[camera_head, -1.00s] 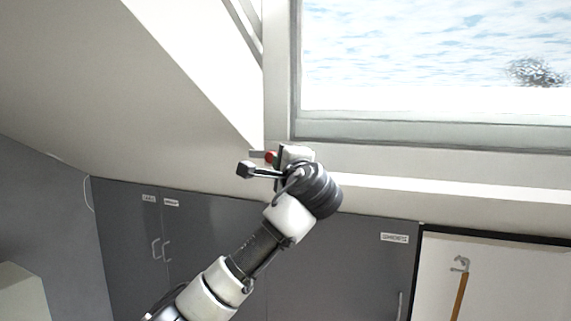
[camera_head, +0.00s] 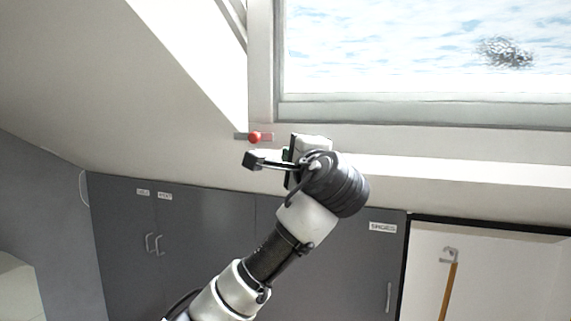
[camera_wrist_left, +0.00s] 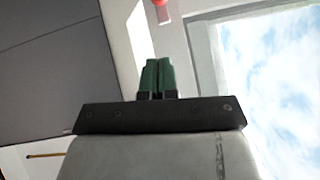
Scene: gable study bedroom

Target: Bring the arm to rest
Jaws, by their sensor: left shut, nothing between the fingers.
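My left arm rises from the bottom of the head view, and its gripper (camera_head: 286,155) is in front of the wall below the window. In the left wrist view the two green fingers (camera_wrist_left: 157,75) lie together, shut, with nothing between them. A red knob (camera_head: 255,137) on a short grey strip is on the wall just up and left of the gripper in the head view. It also shows at the top edge of the left wrist view (camera_wrist_left: 162,10), apart from the fingertips. My right gripper is not in view.
The window (camera_head: 400,60) with its frame and sill is at upper right. A sloped ceiling is at left. Grey cupboards (camera_head: 200,230) with labels and handles stand below. At lower right a brown stick (camera_head: 448,292) hangs from a hook in an open white recess.

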